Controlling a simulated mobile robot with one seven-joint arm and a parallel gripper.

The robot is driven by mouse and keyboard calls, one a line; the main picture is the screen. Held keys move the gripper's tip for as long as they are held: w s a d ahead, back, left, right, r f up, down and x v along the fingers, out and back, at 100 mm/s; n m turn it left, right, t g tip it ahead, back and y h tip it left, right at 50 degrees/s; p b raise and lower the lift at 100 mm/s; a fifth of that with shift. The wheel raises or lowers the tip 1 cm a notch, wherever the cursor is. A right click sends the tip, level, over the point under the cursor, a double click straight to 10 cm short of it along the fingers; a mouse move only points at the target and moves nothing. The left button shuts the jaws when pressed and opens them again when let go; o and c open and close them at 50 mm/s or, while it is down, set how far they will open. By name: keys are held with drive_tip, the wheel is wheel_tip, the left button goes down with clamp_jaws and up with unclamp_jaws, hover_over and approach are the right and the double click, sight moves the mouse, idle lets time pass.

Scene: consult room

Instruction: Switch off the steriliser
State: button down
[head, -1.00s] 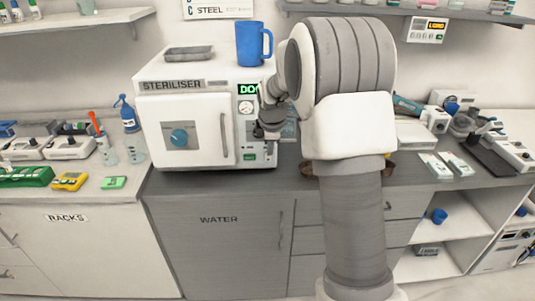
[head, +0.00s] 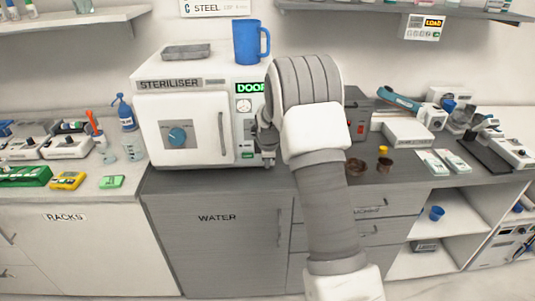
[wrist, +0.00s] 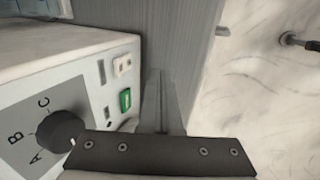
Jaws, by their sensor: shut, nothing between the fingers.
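The white steriliser (head: 190,110) stands on the grey counter, its door shut and a blue dial on the door. Its right-hand panel has a green display (head: 250,88) reading "DOOR" and a round gauge (head: 244,105). In the wrist view the panel shows a dark knob (wrist: 62,131) marked A, B, C, a lit green switch (wrist: 125,100) and a small pale switch or socket (wrist: 122,65). My gripper (wrist: 160,82) is shut and empty, just to the right of the panel in that view. I cannot tell whether it touches. My arm hides part of the panel's right side in the head view.
A blue mug (head: 247,42) and a grey tray (head: 187,52) stand on the steriliser. A dark box with a red switch (head: 361,127) and small brown pots (head: 384,165) stand to the right. A wall shelf hangs above.

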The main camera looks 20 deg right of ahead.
drive_tip(key=w, duration=0.2)
drive_tip(key=w+d, duration=0.1)
drive_tip(key=shift+w+r+p, duration=0.35)
drive_tip(key=shift+r, duration=0.05)
drive_tip(key=shift+w+r, duration=0.15)
drive_tip(key=shift+w, duration=0.15)
drive_tip(key=shift+r, duration=0.1)
drive_tip(key=shift+d+r, duration=0.1)
drive_tip(key=shift+r, duration=0.6)
drive_tip(key=shift+s, duration=0.1)
